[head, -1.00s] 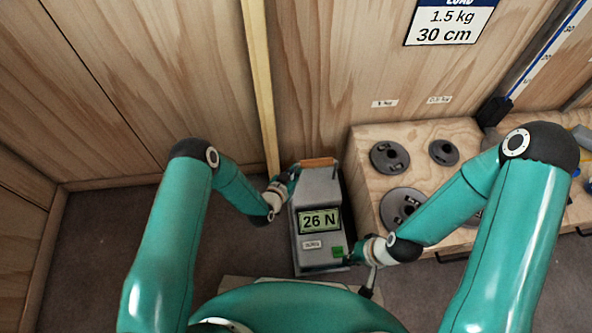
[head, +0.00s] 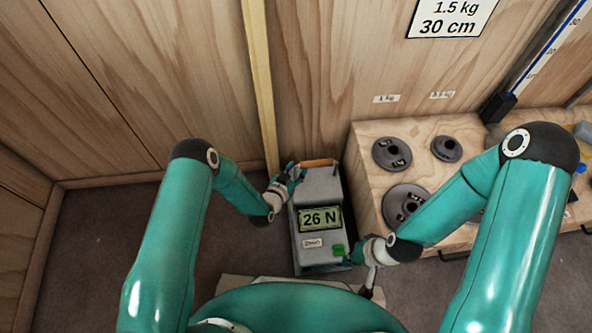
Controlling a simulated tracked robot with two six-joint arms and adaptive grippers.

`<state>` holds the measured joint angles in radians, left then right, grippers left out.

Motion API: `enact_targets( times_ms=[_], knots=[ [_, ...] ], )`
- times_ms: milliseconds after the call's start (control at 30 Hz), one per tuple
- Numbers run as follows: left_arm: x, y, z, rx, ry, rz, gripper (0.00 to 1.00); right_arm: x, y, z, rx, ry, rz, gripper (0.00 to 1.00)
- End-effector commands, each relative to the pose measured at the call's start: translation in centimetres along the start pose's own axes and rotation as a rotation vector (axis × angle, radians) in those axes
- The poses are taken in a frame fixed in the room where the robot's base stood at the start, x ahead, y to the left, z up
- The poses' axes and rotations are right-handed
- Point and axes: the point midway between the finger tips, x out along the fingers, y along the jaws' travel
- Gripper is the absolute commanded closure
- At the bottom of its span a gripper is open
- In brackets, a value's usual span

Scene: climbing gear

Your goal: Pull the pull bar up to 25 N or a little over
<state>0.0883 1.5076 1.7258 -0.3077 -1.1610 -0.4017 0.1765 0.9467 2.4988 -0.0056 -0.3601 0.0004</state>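The grey force gauge box (head: 316,187) stands on the floor in the middle of the head view. Its green display (head: 320,219) reads 26 N. An orange-brown bar (head: 319,163), which looks like the pull bar, lies across its top end. My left gripper (head: 292,174) is at the left end of that bar; its fingers are small and partly hidden, so I cannot tell whether they grip it. My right gripper (head: 352,258) is at the box's lower right corner, beside a green button (head: 339,250). Its fingers are mostly hidden.
A plywood box (head: 372,131) to the right carries several dark weight discs, one of them large (head: 405,204). A wooden post (head: 260,90) stands against the wall behind the gauge. A load sign (head: 452,17) hangs above. Carpeted floor (head: 105,235) at left is clear.

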Motion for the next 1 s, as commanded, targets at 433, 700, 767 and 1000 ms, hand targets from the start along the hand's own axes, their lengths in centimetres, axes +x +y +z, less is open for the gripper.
enact_targets(
  times_ms=[433,700,767,1000],
  knots=[
    [-2.4,0.0,0.2,-0.003,-0.007,0.0,0.61,0.0,0.0,0.0,0.0,0.0,0.0,1.0],
    [-7.6,-0.1,0.2,-0.003,-0.006,-0.001,0.61,0.0,0.0,0.0,0.0,0.0,0.0,1.0],
    [-8.7,-0.1,0.2,-0.004,-0.006,-0.001,0.61,0.0,0.0,0.0,0.0,0.0,0.0,1.0],
    [-11.6,-0.1,0.2,-0.001,-0.003,-0.001,0.61,0.0,0.0,0.0,0.0,0.0,0.0,1.0]
  ],
)
